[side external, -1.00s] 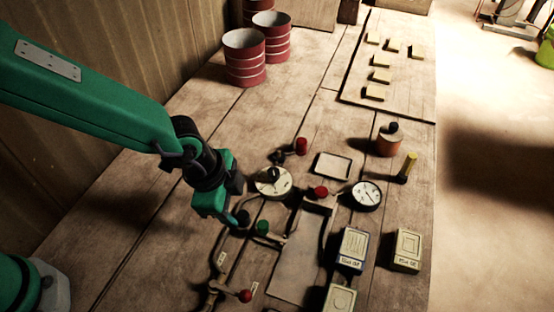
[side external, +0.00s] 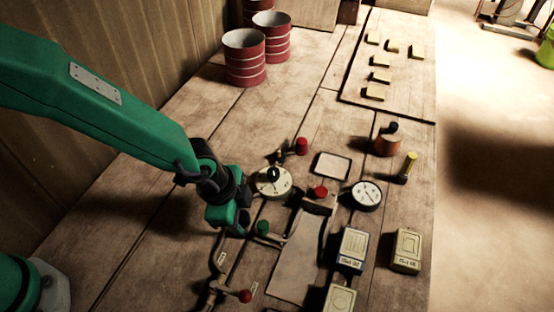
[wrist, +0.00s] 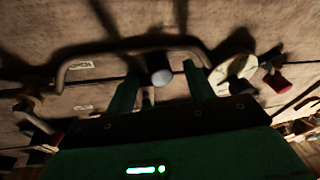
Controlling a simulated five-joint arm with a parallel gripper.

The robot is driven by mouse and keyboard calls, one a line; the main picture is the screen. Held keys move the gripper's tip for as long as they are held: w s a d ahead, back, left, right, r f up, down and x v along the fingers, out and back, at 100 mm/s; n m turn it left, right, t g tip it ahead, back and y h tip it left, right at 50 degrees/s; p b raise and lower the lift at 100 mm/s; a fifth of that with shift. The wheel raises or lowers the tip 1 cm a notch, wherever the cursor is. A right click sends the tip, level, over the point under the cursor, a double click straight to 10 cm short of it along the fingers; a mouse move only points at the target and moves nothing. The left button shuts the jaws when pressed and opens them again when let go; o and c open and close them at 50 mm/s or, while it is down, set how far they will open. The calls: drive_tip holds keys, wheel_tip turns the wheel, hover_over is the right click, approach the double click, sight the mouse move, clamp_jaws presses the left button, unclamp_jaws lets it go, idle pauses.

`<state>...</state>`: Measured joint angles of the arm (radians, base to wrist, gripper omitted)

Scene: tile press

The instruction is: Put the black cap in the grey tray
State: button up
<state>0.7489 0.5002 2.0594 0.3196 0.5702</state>
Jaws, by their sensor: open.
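The black cap (wrist: 160,68) shows in the wrist view as a short dark cylinder with a paler round end, between my two green fingers and apart from both. In the side view it is mostly hidden by my gripper (side external: 237,226), with a dark part (side external: 245,216) showing beside the fingers. My gripper is open, low over the pipe rig, with its fingers either side of the cap. The grey tray (side external: 317,167), shallow with a dark rim, lies farther back to the right and looks empty.
A round dial (side external: 272,181), red caps (side external: 301,146) (side external: 320,191) and a gauge (side external: 366,195) lie around. A bent pipe (wrist: 130,43) runs close behind the black cap.

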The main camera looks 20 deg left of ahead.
sight(248, 214)
drive_tip(key=c, duration=1)
drive_tip(key=shift+c, duration=0.5)
drive_tip(key=shift+r, duration=0.15)
drive_tip(key=shift+r, duration=0.55)
drive_tip(key=v, duration=0.3)
drive_tip(key=shift+w+d+r, duration=0.1)
drive_tip(key=shift+w+d, duration=0.1)
drive_tip(key=shift+d, duration=0.1)
drive_tip(key=s+d+r, duration=0.3)
drive_tip(key=s+r, duration=0.3)
drive_tip(key=s, duration=0.5)
drive_tip(key=shift+r+g+h, duration=0.3)
